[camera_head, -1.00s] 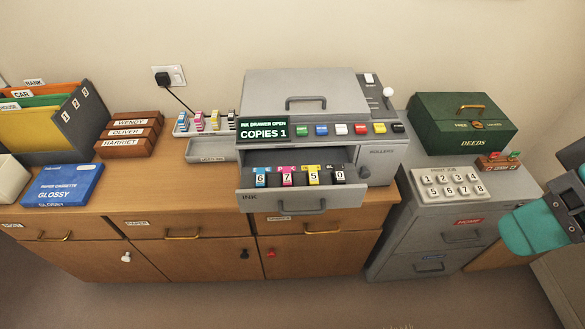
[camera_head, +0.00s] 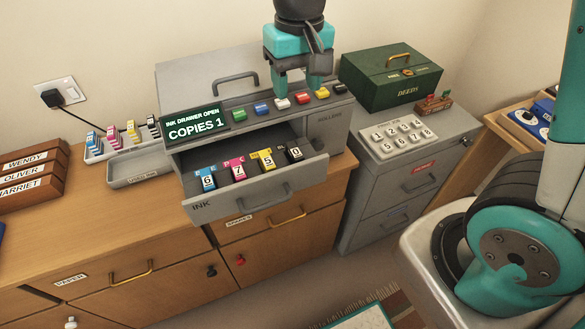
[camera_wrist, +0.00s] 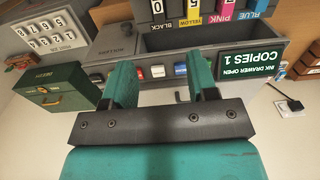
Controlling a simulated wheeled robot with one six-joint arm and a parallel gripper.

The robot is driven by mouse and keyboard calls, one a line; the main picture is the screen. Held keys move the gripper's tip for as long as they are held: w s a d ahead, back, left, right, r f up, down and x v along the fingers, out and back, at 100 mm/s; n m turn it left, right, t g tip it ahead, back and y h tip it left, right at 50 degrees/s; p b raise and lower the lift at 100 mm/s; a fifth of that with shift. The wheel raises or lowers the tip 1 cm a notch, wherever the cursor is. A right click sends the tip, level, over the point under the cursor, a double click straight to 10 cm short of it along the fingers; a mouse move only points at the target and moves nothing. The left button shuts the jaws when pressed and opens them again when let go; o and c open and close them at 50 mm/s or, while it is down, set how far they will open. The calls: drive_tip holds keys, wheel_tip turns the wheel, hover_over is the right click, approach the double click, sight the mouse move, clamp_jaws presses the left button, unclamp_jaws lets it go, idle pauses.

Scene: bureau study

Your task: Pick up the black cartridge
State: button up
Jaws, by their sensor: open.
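A black cartridge (camera_head: 294,153) marked 0 sits at the right end of the row in the open ink drawer (camera_head: 300,180). It also shows at the top of the wrist view (camera_wrist: 160,9), above a BLACK label. Another black cartridge (camera_head: 152,124) stands at the right end of the row in the grey tray behind. My gripper (camera_head: 297,88) is above the printer's button panel, behind and above the drawer. Its teal fingers (camera_wrist: 162,75) are apart with nothing between them, and it is clear of both black cartridges.
Blue (camera_head: 207,178), pink (camera_head: 238,167) and yellow (camera_head: 264,160) cartridges share the drawer. The printer screen (camera_head: 196,124) reads "INK DRAWER OPEN, COPIES 1". A green deeds box (camera_head: 385,85) and a numbered keypad (camera_head: 404,136) stand to the right on the grey cabinet.

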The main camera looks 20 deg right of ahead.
hover_over(295, 150)
wheel_tip(295, 150, down, 12)
drive_tip(key=shift+s+r+p, duration=0.1)
drive_tip(key=shift+r+p, duration=0.1)
drive_tip(key=shift+p, duration=0.25)
drive_tip(key=shift+f+p, duration=0.6)
drive_tip(key=shift+f, duration=2.6)
clamp_jaws()
